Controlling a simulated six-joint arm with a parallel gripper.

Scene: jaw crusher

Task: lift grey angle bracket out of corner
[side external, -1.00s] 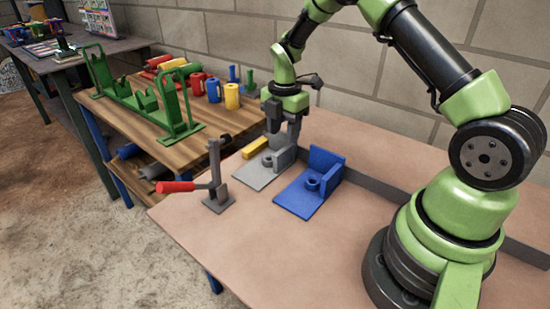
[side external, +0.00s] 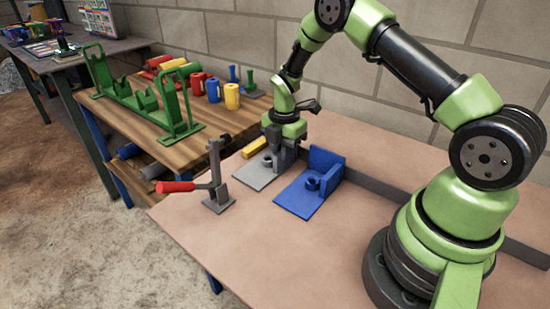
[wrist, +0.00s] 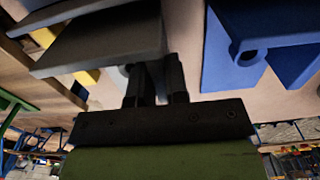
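The grey angle bracket (side external: 256,176) lies at the back of the bench, with a flat base plate, a round boss and an upright plate on its right. In the wrist view the grey bracket (wrist: 105,40) fills the upper left. My gripper (side external: 279,155) points down over the upright-plate end of the bracket and hides part of it. In the wrist view the two dark fingers of my gripper (wrist: 156,68) stand apart with a light gap between them, close to the bracket. Contact with the plate cannot be made out.
A blue angle bracket (side external: 305,187) lies just right of the grey one. A yellow bar (side external: 254,148) lies behind on the left. A red-handled toggle clamp (side external: 215,185) stands at front left. A low grey rail (side external: 375,183) runs along the back; the front bench is clear.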

